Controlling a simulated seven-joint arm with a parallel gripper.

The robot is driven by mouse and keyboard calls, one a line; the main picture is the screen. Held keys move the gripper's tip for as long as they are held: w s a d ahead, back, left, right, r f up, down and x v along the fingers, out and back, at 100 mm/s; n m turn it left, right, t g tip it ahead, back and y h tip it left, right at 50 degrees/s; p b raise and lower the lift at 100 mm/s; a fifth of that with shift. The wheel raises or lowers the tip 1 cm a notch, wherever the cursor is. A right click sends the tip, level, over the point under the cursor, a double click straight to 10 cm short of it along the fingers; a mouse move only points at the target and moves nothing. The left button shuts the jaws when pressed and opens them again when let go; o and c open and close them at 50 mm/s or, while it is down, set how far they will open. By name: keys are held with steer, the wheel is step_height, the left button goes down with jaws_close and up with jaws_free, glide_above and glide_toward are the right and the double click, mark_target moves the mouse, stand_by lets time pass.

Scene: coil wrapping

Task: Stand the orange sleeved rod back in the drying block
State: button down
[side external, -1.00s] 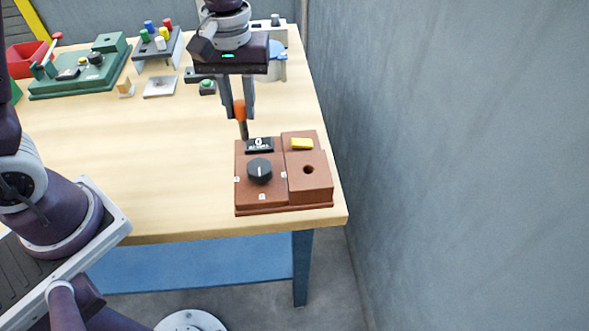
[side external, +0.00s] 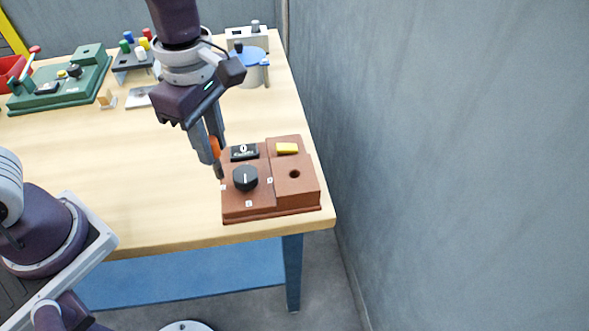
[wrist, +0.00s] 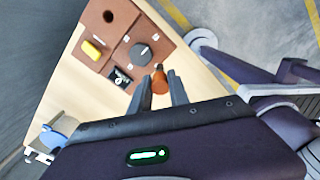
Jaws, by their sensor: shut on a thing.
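My gripper (side external: 213,147) is shut on the orange sleeved rod (side external: 215,151), whose dark lower end points down. In the side external view it hangs at the left edge of the brown block unit. In the wrist view the rod (wrist: 159,84) sits between the two fingers. The brown unit (side external: 240,207) has a raised block with an empty round hole (side external: 294,174) at its right. The hole shows in the wrist view (wrist: 109,16) too.
A green unit (side external: 62,85), a grey rack with coloured pegs (side external: 132,62), and a blue-topped device (side external: 247,56) stand at the back of the table. Bare wood (side external: 150,200) lies left of the brown unit. A grey wall rises at the right.

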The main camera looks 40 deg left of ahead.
steer(key=w+d, duration=1)
steer(key=f, duration=0.6)
steer(key=shift+s+a+f, duration=0.15)
steer(key=shift+s+a, duration=0.15)
steer(key=shift+s, duration=0.05)
steer(key=shift+f, duration=0.15)
steer(key=shift+f, duration=0.25)
steer(key=c, duration=1.2)
jaws_free()
steer(key=shift+c, duration=0.2)
steer(key=shift+r, duration=0.15)
